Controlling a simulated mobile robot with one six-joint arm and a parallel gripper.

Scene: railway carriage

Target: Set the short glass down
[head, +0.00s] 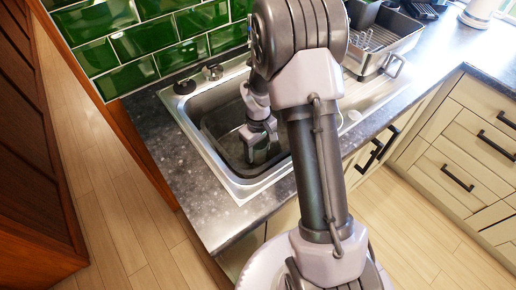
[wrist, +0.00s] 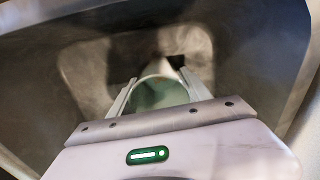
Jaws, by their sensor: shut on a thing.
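My gripper (head: 261,148) reaches down into the metal sink (head: 178,101) in the head view. In the wrist view my gripper (wrist: 158,98) is shut on the short glass (wrist: 160,92), a clear, slightly greenish glass whose round rim shows between the two fingers. The glass is inside the sink bowl. I cannot tell whether its base touches the sink floor. In the head view the glass is hard to make out between my fingers.
A drainer side with a metal dish rack (head: 385,50) lies to the right of the sink. Dark speckled worktop (head: 226,222) surrounds the sink. Green wall tiles (head: 150,50) stand behind it. The sink walls are close around my gripper.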

